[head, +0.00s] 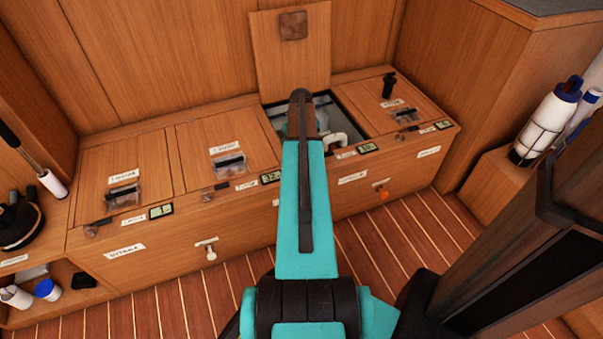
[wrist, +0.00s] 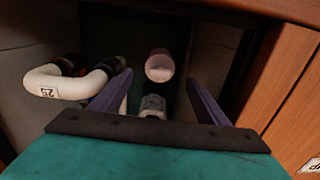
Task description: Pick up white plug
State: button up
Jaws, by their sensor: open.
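In the wrist view, my gripper (wrist: 159,77) is open, its two dark purple fingers pointing into a dark open compartment. A pale, round-ended piece (wrist: 159,66) shows between and beyond the fingertips; it looks like the white plug, but I cannot be sure. A whitish, blocky piece (wrist: 153,104) shows nearer, partly hidden by the gripper's front edge. I see no contact with the fingers. In the head view, my arm reaches into the open compartment (head: 352,121) and hides the gripper and most of the inside.
The raised lid (head: 291,60) stands behind the opening. Shut lids flank it. A white knob (head: 210,252) and an orange knob (head: 383,193) are on the front.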

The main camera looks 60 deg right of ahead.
jog(key=shift+f, duration=0.1)
jog(key=shift+f+b, duration=1.3)
jog(key=shift+f, duration=1.2)
jog(key=c, duration=1.3)
jog(key=shift+r, duration=0.1)
notch_tip(320, 180, up, 10)
jog(key=p, duration=0.3)
jog(key=shift+p, duration=0.3)
